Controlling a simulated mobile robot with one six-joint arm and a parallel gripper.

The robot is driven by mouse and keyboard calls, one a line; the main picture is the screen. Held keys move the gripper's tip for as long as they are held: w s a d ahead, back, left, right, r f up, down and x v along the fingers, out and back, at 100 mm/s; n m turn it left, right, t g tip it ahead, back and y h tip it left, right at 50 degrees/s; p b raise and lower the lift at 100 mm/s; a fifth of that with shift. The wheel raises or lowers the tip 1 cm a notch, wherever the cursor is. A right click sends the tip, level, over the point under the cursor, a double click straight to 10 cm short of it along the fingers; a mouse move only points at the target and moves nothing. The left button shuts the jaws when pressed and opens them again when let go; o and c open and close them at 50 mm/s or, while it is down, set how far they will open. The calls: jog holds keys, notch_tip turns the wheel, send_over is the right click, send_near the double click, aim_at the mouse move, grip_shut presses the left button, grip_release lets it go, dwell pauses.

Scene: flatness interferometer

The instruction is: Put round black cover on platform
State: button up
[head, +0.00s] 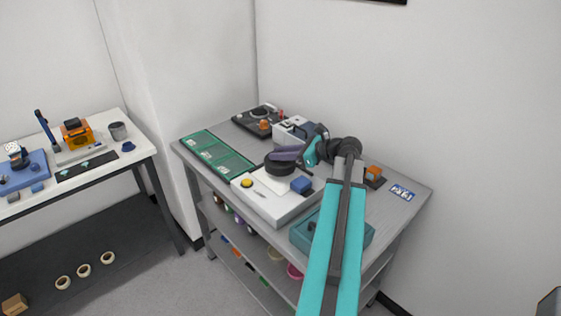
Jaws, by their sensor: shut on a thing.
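The round black cover (278,169) is above or on the back part of a low white instrument (281,214) on the grey table. My gripper (287,155) reaches in from the right and is shut on the cover at its upper side. The fingertips are small and partly merge with the dark cover. A pale square surface (268,181), perhaps the platform, shows just in front of the cover. I cannot tell whether the cover touches it.
A yellow knob (246,183) and a blue block (301,185) sit on the instrument. Green trays (217,152) lie left, a teal case (306,236) lies in front, an orange device (374,174) stands right. Another table (139,147) is at far left.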

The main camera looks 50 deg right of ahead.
aim_at(281, 162)
jog(key=shift+f+p, duration=0.7)
jog(key=shift+f, duration=1.05)
jog(key=shift+f, duration=0.1)
jog(key=o, duration=1.1)
jog(key=shift+s, duration=0.15)
jog(key=shift+b+v, duration=1.7)
jog(key=shift+v, duration=4.25)
